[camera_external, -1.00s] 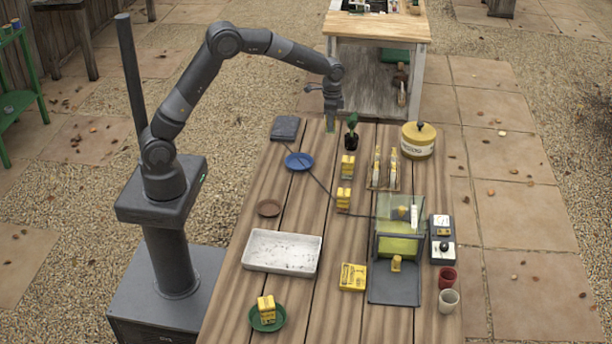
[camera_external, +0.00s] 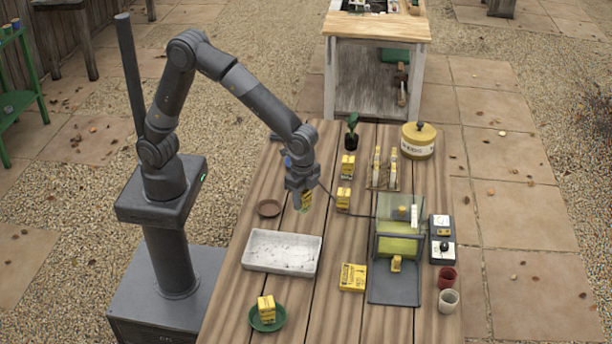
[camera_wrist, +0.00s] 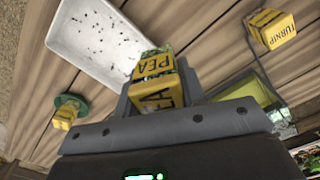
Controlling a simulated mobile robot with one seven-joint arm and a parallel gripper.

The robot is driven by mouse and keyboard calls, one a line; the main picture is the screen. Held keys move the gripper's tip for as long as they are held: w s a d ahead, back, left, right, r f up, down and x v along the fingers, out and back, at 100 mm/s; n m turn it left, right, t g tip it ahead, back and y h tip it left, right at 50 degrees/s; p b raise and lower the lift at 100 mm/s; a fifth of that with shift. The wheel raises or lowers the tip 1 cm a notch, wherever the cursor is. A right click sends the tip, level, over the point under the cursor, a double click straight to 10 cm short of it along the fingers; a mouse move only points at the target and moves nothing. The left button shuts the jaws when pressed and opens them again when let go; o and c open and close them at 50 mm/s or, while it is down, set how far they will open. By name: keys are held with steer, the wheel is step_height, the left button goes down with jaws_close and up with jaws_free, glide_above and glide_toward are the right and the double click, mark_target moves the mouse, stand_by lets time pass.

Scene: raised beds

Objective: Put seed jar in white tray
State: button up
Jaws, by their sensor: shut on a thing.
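My gripper (camera_external: 301,190) is shut on a small yellow and green container labelled PEA (camera_wrist: 153,65), which looks like the seed jar. The container also shows below the fingers in the external view (camera_external: 304,203). My gripper holds it above the table, to the back right of the white tray. The white tray (camera_external: 250,263) is shallow and rectangular, with dark specks on its floor and nothing standing in it. It also shows at the upper left of the wrist view (camera_wrist: 62,40).
A brown saucer (camera_external: 269,208) lies behind the tray, and a green plate with a yellow box (camera_external: 267,308) in front. A cream SEEDS pot (camera_external: 418,148) is at the back right.

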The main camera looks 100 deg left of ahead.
steer(key=s+d+m, duration=0.3)
steer(key=s+d, duration=1.1)
steer(key=d, duration=0.2)
glide_above(283, 257)
step_height(283, 257, down, 7)
steer(key=shift+f, duration=2.05)
steer(key=shift+f, duration=0.1)
steer(key=o, duration=1)
steer(key=shift+o, duration=0.2)
